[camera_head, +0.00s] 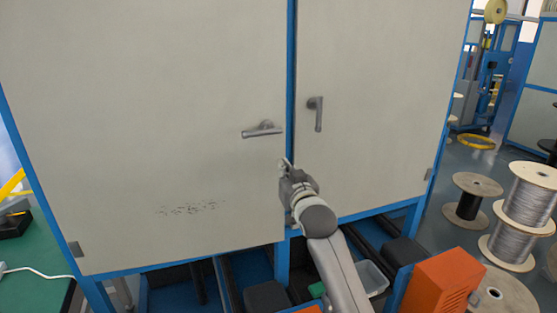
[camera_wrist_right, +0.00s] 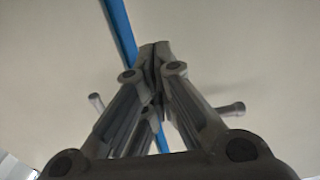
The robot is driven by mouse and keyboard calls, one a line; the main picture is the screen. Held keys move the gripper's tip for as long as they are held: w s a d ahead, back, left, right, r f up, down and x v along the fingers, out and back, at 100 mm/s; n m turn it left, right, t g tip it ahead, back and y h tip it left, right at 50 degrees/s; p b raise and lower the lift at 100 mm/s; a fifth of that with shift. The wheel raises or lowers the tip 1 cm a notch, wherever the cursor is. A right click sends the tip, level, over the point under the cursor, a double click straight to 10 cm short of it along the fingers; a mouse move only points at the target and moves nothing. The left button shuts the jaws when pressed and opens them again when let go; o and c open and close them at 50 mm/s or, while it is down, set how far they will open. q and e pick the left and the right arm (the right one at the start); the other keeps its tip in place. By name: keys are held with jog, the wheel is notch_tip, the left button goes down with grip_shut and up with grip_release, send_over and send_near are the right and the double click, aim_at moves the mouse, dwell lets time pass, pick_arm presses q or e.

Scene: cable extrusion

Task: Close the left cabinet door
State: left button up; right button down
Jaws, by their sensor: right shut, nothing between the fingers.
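The left cabinet door (camera_head: 150,110) is a large cream panel with a horizontal grey lever handle (camera_head: 262,130). The right cabinet door (camera_head: 385,90) has a grey handle (camera_head: 317,113) pointing down. A blue strip with a thin dark line separates the doors; I cannot tell whether the left door is fully flush. My right gripper (camera_head: 286,163) is shut and empty, at the left door's inner edge, below and right of its lever. In the right wrist view its fingertips (camera_wrist_right: 154,50) meet in front of the blue strip (camera_wrist_right: 120,28); contact is unclear. My left gripper is out of view.
An orange box (camera_head: 440,283) and wire spools (camera_head: 525,205) stand at the lower right. A clear bin (camera_head: 372,279) sits under the cabinet. A green-topped table (camera_head: 38,260) is at the left. Grey floor is open beyond the spools.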

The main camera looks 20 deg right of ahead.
aim_at(276, 157)
jog(key=w+p, duration=0.1)
jog(key=w, duration=0.3)
jog(key=shift+d, duration=0.1)
jog(key=shift+w, duration=0.9)
